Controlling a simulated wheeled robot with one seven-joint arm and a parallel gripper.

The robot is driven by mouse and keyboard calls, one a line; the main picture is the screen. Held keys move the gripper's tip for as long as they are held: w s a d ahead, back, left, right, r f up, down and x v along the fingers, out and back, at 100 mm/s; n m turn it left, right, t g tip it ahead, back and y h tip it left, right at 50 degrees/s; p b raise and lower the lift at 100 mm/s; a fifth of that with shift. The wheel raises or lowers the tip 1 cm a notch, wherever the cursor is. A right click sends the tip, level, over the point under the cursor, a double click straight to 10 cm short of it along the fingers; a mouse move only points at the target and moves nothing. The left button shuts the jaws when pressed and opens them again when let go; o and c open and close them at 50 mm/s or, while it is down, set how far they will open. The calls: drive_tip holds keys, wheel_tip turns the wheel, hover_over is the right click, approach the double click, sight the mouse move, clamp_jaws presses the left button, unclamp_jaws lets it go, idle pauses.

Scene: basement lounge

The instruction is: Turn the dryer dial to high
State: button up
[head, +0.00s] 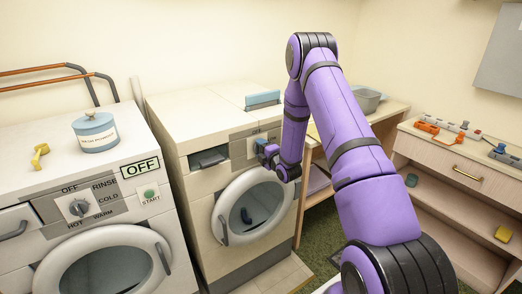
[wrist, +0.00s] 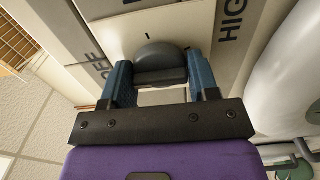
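The dryer (head: 222,121) is the white machine in the middle of the head view. Its dial is hidden behind my gripper (head: 268,155) there. In the wrist view the dark grey, rounded dial (wrist: 160,56) sits between the two blue fingertips of my gripper (wrist: 160,75). The fingers meet the dial on both sides and appear shut on it. An OFF label (wrist: 100,68) is left of the dial and a HIGH label (wrist: 233,18) is at its upper right. I cannot tell where the dial's mark points.
A washer (head: 120,168) with its own dial (head: 78,207) and a blue tin (head: 95,132) on top stands left. The dryer's round door (head: 253,208) is below the panel. A wooden shelf unit (head: 455,170) stands right. A low platform lies before the dryer.

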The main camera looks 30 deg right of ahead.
drive_tip(key=shift+m, duration=0.3)
drive_tip(key=shift+c, duration=0.3)
drive_tip(key=m, duration=0.3)
drive_tip(key=shift+m, duration=0.4)
drive_tip(key=m, duration=0.4)
drive_tip(key=shift+m, duration=0.3)
drive_tip(key=m, duration=1.9)
drive_tip(key=shift+m, duration=1.9)
